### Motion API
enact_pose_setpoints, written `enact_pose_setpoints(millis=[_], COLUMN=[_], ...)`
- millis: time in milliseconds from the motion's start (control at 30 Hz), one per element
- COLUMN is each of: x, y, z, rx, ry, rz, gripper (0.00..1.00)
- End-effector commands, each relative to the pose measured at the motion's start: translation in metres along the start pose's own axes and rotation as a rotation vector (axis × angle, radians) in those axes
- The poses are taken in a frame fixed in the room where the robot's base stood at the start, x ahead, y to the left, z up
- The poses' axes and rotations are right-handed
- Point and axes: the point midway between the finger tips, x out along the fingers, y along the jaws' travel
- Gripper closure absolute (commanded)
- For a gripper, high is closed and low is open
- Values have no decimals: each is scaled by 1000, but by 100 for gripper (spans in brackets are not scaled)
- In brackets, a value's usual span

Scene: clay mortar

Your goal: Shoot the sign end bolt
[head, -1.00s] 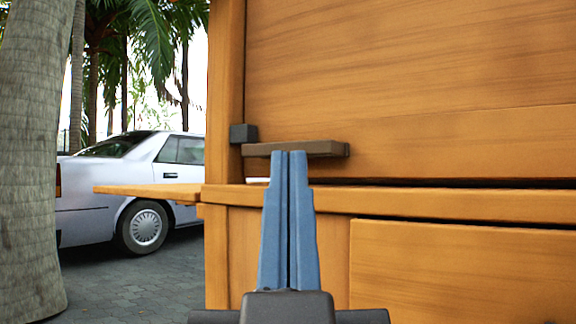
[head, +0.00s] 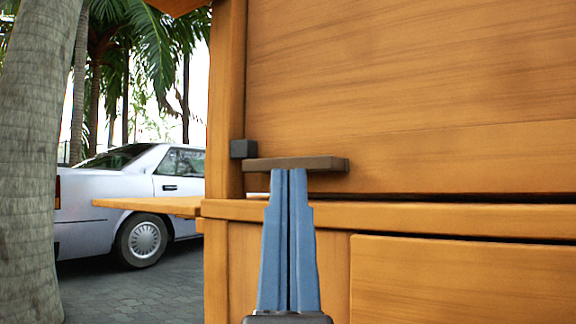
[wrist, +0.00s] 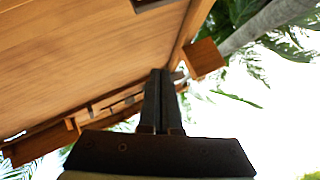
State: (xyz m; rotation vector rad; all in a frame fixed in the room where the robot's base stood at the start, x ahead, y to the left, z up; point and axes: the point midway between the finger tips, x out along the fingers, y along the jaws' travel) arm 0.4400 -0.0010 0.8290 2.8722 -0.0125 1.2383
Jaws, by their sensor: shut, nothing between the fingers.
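The bolt (head: 310,164) is a flat brown bar lying level across the lower left of a wooden panel in the head view. A small dark block (head: 242,149) sits on the post just above and beside the bar's left end, probably its keeper. My gripper (head: 289,171) points up with its two blue fingers pressed together and nothing between them. Its tips are at the bar's lower edge, below the bar's middle; I cannot tell whether they touch. The wrist view shows the dark, closed fingers (wrist: 161,75) against wooden panelling and sky.
The wooden panel (head: 420,90) fills the right side above a ledge (head: 420,215) and a lower drawer-like front (head: 460,285). A thin wooden board (head: 150,205) juts out left. A palm trunk (head: 30,170) and a parked silver car (head: 130,190) stand beyond.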

Motion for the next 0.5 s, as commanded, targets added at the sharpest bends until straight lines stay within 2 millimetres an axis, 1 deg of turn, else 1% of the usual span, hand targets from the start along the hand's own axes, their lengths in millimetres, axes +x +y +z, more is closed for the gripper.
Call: enact_pose_setpoints(millis=[133,267,300,367,400,433,500], x=[0,5,10,19,27,33,46], y=[0,-1,-2,-3,-5,-6,-10], z=[0,1,2,5,9,13,22], rx=[0,-7,-16,-38,-59,-78,-128], ry=[0,-14,-29,-62,-92,-120,-188], rz=[0,2,4,9,14,18,25], gripper=[100,77,69,59,51,48,48])
